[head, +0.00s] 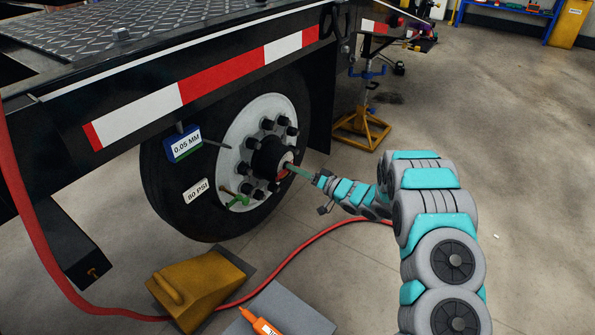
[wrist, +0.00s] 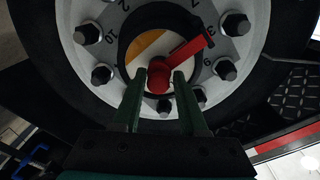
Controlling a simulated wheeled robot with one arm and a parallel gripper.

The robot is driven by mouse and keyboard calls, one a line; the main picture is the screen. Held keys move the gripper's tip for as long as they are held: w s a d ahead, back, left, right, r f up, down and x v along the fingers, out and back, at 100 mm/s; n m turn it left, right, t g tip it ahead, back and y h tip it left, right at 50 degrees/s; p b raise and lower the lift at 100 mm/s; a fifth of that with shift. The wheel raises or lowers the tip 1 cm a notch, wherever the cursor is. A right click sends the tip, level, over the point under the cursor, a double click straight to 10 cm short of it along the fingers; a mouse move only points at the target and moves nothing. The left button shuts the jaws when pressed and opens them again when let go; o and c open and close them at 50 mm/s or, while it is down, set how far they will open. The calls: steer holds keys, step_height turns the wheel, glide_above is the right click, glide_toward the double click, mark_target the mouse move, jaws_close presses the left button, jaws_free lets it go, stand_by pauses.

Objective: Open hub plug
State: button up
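The wheel hub (head: 268,155) faces my arm on the trailer's side, with a ring of dark lug nuts around it. In the wrist view, the hub's round window (wrist: 150,52) shows white and orange-yellow. The red hub plug (wrist: 158,80) has a rounded end at the window's lower edge. A red arm-like piece runs from there up and right across the hub face. My gripper (wrist: 160,75) has its two green fingers on either side of the plug's rounded end. Whether they touch it is not clear. In the head view my gripper (head: 291,167) reaches the hub centre.
A dial gauge reading 0.05 MM (head: 185,145) and an 80 PSI label (head: 196,190) are at the tire. A green valve piece (head: 238,200) sits at the lower rim. A yellow wheel chock (head: 200,285), red hose (head: 300,245) and yellow jack stand (head: 362,130) are nearby.

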steer(key=shift+f, duration=0.2)
jaws_close()
steer(key=shift+s+f, duration=0.1)
steer(key=shift+f, duration=0.05)
stand_by(0.6)
